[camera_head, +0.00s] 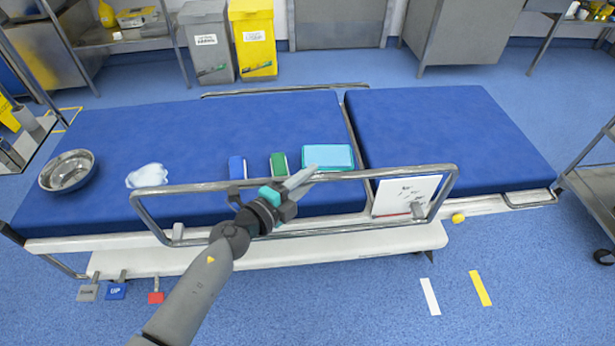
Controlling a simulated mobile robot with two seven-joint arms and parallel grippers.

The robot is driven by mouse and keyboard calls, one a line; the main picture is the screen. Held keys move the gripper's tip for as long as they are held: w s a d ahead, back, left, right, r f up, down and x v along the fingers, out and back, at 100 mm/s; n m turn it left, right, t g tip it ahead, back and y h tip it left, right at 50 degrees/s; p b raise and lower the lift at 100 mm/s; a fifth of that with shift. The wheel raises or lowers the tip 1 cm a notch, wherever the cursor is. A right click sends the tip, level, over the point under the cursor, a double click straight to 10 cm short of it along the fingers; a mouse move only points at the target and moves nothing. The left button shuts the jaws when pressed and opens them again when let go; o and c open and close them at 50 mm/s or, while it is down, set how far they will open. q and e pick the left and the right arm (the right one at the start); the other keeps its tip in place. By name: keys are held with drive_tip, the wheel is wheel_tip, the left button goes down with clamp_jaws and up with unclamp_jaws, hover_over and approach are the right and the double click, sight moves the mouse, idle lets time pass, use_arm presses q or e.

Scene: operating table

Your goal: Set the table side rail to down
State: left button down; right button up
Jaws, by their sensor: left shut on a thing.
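The near table side rail (400,170) is a grey metal loop along the front edge of the operating table (60,243). It stands raised, with its top bar above the level of the blue mattress edge. My left gripper (298,180) reaches in from the lower left and is shut on the top bar near its middle. The fingers partly hide the bar there. A yellow knob (458,218) sits by the table edge, just right of the rail. My right gripper is not in view.
On the mattress are a steel bowl (67,170), a white cloth (147,176), and blue, green and cyan boxes (328,157). A white sheet (405,194) is behind the rail's right end. Pedals (116,290) are at lower left. A trolley (590,190) stands right.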

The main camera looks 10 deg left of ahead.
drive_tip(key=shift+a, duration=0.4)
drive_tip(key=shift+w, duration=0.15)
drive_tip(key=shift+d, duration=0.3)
use_arm(q)
drive_tip(key=shift+f, duration=0.15)
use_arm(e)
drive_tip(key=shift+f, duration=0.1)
